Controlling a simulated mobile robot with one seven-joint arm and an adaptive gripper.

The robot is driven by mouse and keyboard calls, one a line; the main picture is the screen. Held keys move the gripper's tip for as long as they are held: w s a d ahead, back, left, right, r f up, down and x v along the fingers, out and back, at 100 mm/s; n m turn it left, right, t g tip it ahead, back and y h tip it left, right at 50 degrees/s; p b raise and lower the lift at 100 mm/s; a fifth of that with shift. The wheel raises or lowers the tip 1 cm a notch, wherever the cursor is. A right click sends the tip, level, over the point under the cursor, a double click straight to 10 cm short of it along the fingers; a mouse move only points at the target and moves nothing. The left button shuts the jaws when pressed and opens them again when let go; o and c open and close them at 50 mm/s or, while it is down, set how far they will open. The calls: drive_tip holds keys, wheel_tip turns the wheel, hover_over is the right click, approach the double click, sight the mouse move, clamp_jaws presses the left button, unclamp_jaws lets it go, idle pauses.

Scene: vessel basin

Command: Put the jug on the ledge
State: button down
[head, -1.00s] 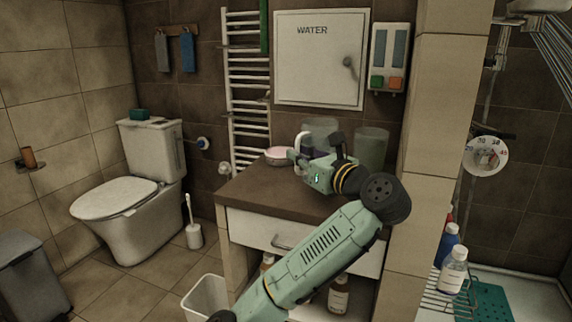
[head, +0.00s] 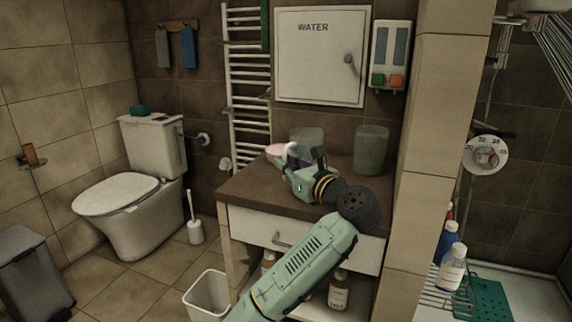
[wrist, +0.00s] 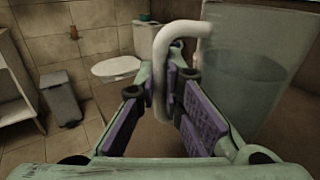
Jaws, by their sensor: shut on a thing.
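The jug (head: 306,136) is a translucent vessel with a white handle (wrist: 163,75). In the head view it is above the brown counter top (head: 245,186), partly behind my gripper (head: 299,170). In the wrist view my gripper's purple-padded fingers (wrist: 165,108) are shut on the handle. The jug's see-through body (wrist: 243,85) is to the right and holds greyish liquid. Its base is hidden, so I cannot tell whether it touches the counter. I cannot tell for certain which surface is the ledge.
A second translucent vessel (head: 371,152) stands on the counter to the right, near the tiled pillar (head: 432,150). A towel radiator (head: 247,95) and the WATER panel (head: 318,60) are behind. The counter's front left is clear.

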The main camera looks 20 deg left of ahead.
drive_tip(key=c, duration=2.2)
unclamp_jaws()
drive_tip(key=shift+f, duration=0.15)
drive_tip(key=o, duration=0.5)
drive_tip(key=shift+d+r, duration=0.15)
drive_tip(key=shift+r, duration=0.1)
drive_tip(key=b+v, duration=0.1)
drive_tip(key=v, duration=1)
drive_tip(key=shift+s+d+b, duration=0.25)
drive_tip(key=shift+s+b, duration=0.05)
drive_tip(key=shift+b, duration=0.05)
drive_tip(key=shift+r, duration=0.1)
